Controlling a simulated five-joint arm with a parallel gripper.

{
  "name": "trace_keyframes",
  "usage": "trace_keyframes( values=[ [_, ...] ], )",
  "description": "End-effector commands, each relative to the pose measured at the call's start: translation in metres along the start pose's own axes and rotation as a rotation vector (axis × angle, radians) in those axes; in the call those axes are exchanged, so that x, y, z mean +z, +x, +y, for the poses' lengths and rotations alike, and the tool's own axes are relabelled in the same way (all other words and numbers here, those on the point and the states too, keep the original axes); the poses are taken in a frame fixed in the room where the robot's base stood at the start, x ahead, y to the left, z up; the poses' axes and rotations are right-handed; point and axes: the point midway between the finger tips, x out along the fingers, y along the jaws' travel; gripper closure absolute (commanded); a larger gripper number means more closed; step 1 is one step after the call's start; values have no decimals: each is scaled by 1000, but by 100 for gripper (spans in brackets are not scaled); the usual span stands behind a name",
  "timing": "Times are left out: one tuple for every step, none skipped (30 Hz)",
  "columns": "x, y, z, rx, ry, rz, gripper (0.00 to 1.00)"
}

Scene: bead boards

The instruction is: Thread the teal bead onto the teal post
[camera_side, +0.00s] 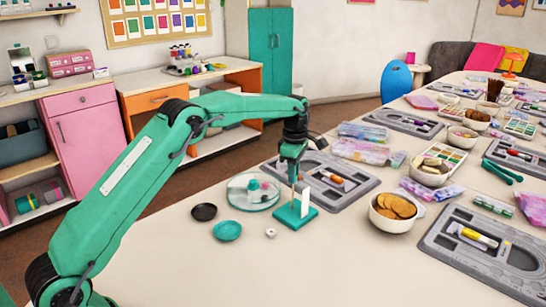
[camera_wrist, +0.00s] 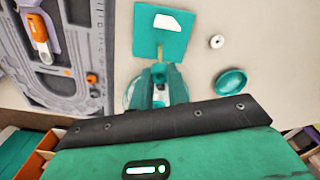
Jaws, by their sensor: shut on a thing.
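The teal base board (camera_side: 296,214) stands on the table below my gripper (camera_side: 292,176), with a white plate on it. It also shows at the top of the wrist view (camera_wrist: 150,44). A thin tan post (camera_wrist: 159,57) rises from it, partly hidden by my gripper. In the wrist view my gripper (camera_wrist: 159,80) is shut on a small teal bead (camera_wrist: 158,69), near the post's top. The bead is close to the post, but I cannot tell whether it is around it. In the side view the fingers hide the bead.
A teal dish (camera_side: 228,230), a black dish (camera_side: 204,212) and a white ring (camera_side: 271,233) lie left of the board. A clear round container (camera_side: 253,204) stands behind them. A grey tray (camera_side: 350,194) lies close behind the board, and a bowl of biscuits (camera_side: 392,222) stands at right.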

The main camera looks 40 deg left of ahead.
Motion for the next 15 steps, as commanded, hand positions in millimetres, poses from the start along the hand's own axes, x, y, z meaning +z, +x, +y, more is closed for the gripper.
trace_keyframes(
  values=[
    [0,1,0,-1,0,0,100],
    [0,1,0,-1,0,0,100],
    [0,2,0,-1,0,0,100],
    [0,2,0,-1,0,0,100],
    [0,2,0,-1,0,0,100],
    [0,3,0,-1,0,0,100],
    [0,3,0,-1,0,0,100],
    [0,3,0,-1,0,0,100],
    [0,4,0,-1,0,0,100],
    [0,4,0,-1,0,0,100],
    [0,4,0,-1,0,0,100],
    [0,5,0,-1,0,0,100],
    [0,5,0,-1,0,0,100],
    [0,6,0,-1,0,0,100],
    [0,6,0,-1,0,0,100]
  ],
)
